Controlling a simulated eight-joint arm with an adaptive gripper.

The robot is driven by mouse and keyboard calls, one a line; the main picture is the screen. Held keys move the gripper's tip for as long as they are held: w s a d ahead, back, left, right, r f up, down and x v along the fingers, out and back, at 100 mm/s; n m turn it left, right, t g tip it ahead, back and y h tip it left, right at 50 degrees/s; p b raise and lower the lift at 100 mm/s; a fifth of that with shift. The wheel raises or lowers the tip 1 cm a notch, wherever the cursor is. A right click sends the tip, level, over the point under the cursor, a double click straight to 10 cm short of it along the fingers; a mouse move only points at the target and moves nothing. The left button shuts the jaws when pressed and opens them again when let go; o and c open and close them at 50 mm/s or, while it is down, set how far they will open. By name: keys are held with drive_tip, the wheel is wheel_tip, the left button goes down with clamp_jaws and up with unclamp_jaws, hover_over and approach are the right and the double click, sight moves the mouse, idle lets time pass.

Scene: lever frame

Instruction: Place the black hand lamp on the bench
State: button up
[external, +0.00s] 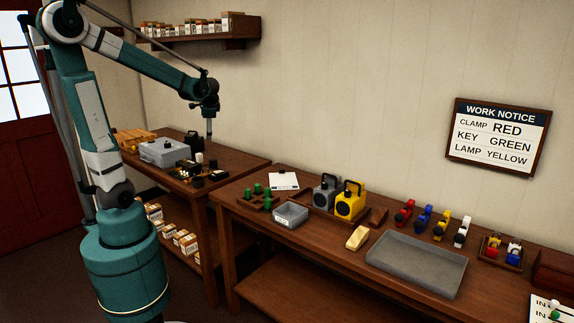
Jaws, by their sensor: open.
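A small black object (197,146), apparently the black hand lamp, stands on the left bench (250,166) beside a grey box. Its details are too small to make out. My arm reaches over this bench from the left, with its slim end pointing down. My gripper (210,136) is open, just right of and close to the black object. I cannot tell whether they touch. On the right bench (325,238), a grey hand lamp (326,195) and a yellow hand lamp (350,201) stand upright side by side in a wooden tray.
A grey box (164,152) and small dark parts crowd the left bench. The right bench holds a small grey bin (290,215), an empty grey tray (416,265), a yellowish block (357,238) and several coloured clamps (423,217). Some bare wood shows between them. A wall shelf (205,35) hangs above.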

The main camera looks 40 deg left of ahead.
drive_tip(key=w+a+f+m+g+y, duration=0.2)
drive_tip(key=w+a+y, duration=0.1)
drive_tip(key=w+a, duration=0.55)
drive_tip(key=w+a+f+m+g+y, duration=0.25)
drive_tip(key=w+a, duration=0.25)
drive_tip(key=a, duration=0.6)
drive_tip(key=m+g+y, duration=0.1)
drive_tip(key=g+y, duration=0.1)
drive_tip(key=g, duration=0.1)
approach(193, 136)
wheel_tip(193, 136, up, 3)
drive_tip(key=w+a, duration=0.1)
drive_tip(key=w, duration=0.1)
drive_tip(key=w+a+f+m+g+y, duration=0.1)
drive_tip(key=a+f+g+y, duration=0.1)
drive_tip(key=a+f, duration=0.3)
drive_tip(key=shift+f+g+b, duration=0.45)
drive_tip(key=shift+f, duration=0.7)
drive_tip(key=shift+a, duration=0.15)
drive_tip(key=shift+x, duration=1.2)
drive_tip(key=shift+a, duration=0.1)
drive_tip(key=shift+r+b+x, duration=0.2)
drive_tip(key=shift+b+x, duration=0.65)
drive_tip(key=shift+x, duration=1.65)
